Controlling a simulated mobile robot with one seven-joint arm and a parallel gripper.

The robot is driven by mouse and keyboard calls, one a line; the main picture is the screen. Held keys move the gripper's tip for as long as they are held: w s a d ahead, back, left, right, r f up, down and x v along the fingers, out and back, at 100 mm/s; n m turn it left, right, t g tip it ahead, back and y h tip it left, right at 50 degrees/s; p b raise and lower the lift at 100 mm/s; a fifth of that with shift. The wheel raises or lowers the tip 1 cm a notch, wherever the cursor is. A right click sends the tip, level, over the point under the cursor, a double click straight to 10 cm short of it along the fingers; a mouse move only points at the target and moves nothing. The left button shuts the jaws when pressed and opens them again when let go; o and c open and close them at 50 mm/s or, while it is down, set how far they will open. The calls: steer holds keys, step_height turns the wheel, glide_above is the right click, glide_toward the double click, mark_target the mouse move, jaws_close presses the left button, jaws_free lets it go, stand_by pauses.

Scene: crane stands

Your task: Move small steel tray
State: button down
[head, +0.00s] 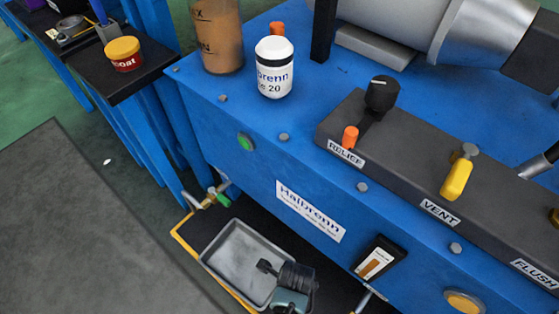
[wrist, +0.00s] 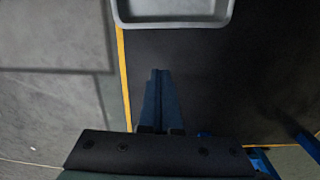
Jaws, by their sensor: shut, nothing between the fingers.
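The small steel tray (head: 228,258) is grey, shallow and rectangular. It lies on a dark, yellow-edged mat under the front of the blue machine, and looks empty where it shows. My gripper (head: 265,266) overlaps the tray's lower right part in the head view and hides some of it. In the wrist view the tray (wrist: 172,22) is at the top edge, only partly in frame. My gripper (wrist: 160,72) is shut and empty there, with its fingertips below the tray's near rim and apart from it in the picture.
The dark mat (wrist: 225,90) is bare beside the tray. The blue machine (head: 270,165) overhangs the tray's far side, with a drain valve (head: 215,197) just behind it. A black holder (head: 378,260) hangs on its front.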

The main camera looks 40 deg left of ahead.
mark_target(251, 268)
step_height(251, 268, down, 11)
steer(key=b, duration=0.7)
steer(key=shift+r+b, duration=0.2)
steer(key=shift+b, duration=0.2)
steer(key=a, duration=0.1)
steer(key=a+b, duration=0.1)
steer(key=shift+w+a+r, duration=0.15)
steer(key=shift+w+a, duration=0.05)
steer(key=shift+a, duration=0.15)
steer(key=shift+a+r+b, duration=0.25)
steer(key=shift+a+b, duration=0.15)
steer(key=shift+a, duration=0.25)
steer(key=a, duration=0.4)
steer(key=w+a, duration=0.1)
steer(key=a, duration=0.7)
steer(key=shift+w+a, duration=0.1)
steer(key=shift+w, duration=0.15)
steer(key=shift+p, duration=0.35)
